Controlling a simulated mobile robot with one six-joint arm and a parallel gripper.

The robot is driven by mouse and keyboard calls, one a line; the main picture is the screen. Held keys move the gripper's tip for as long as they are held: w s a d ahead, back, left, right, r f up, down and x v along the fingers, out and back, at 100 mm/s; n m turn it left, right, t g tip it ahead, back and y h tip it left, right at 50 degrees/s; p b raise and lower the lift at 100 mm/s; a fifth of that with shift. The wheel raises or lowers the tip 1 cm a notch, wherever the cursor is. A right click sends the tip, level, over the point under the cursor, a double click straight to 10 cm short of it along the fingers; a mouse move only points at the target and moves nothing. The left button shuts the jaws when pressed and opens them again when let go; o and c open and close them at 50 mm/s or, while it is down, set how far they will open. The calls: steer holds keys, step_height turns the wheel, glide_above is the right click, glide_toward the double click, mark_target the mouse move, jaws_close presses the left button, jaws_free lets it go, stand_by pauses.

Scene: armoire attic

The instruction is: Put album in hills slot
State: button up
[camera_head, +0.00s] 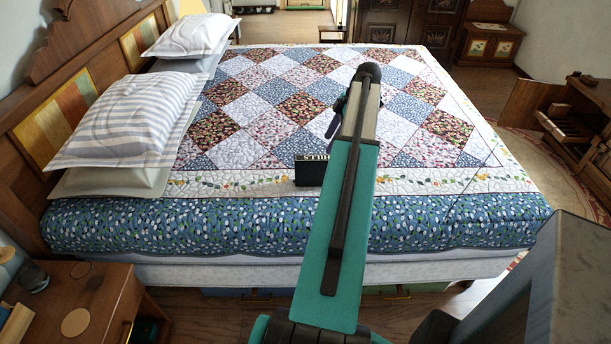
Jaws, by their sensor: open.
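A dark box-like holder (309,172) stands on the near part of the bed's quilt. I cannot make out an album or a slot marked hills. My gripper (334,122) is mostly hidden behind my own teal arm. Only a dark edge of it shows, over the quilt and above the holder in the picture. It is open, and I see nothing held in it.
The bed's patchwork quilt (243,111) is mostly clear. Striped pillows (128,120) lie at the left. A wooden nightstand (98,300) stands at the near left. An open wooden cabinet (580,125) is at the right.

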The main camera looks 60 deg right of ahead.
mark_target(319, 157)
steer(key=shift+w+d+f, duration=0.1)
steer(key=shift+w+f, duration=0.1)
steer(key=shift+f, duration=0.35)
steer(key=shift+w, duration=0.15)
steer(key=shift+w+a+f, duration=0.2)
steer(key=shift+f, duration=0.2)
steer(key=shift+p+x, duration=0.55)
steer(key=shift+x, duration=3.35)
steer(key=shift+a, duration=0.1)
steer(key=shift+p+x, duration=0.85)
steer(key=shift+x, duration=1.7)
steer(key=shift+a+f, duration=0.15)
steer(key=shift+a, duration=0.05)
